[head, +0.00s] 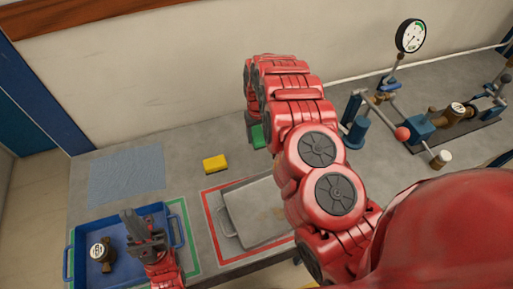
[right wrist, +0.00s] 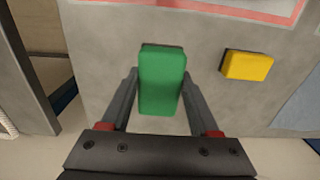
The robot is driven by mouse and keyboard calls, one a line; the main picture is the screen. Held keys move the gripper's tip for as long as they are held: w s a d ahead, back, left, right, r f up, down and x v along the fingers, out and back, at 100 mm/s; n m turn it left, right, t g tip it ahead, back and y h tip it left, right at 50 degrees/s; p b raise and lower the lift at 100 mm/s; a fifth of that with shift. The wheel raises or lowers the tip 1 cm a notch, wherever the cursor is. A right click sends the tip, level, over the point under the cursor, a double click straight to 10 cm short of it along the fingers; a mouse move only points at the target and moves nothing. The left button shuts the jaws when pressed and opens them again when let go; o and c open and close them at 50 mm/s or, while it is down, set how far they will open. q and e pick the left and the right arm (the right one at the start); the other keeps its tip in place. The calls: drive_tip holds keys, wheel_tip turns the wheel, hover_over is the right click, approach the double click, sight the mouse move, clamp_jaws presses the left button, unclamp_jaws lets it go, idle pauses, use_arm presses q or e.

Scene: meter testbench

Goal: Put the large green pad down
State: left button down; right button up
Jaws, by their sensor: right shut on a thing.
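The large green pad (right wrist: 162,82) is upright in the picture between the two fingers of my right gripper (right wrist: 162,95) in the right wrist view. The gripper is shut on it. In the head view only a part of the green pad (head: 258,136) shows beside my red right arm, which hides the right gripper. I cannot tell whether the pad touches the bench. My left gripper (head: 143,228) is over the right part of the blue tray, and its finger gap is unclear.
A yellow pad (head: 215,163) lies on the grey bench, left of the green pad. The blue tray (head: 68,263) holds a brass meter (head: 102,254). A metal tray (head: 257,208) sits inside a red outline. A pipe rig with a gauge (head: 411,36) stands at right. A blue-grey patch (head: 127,176) is bare.

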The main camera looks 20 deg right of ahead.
drive_tip(key=p, duration=0.2)
hover_over(258, 155)
wheel_tip(258, 155, down, 5)
drive_tip(key=shift+s+d+r, duration=0.1)
drive_tip(key=shift+r, duration=0.1)
drive_tip(key=shift+f, duration=1.6)
drive_tip(key=shift+f+b, duration=0.3)
drive_tip(key=shift+f, duration=0.35)
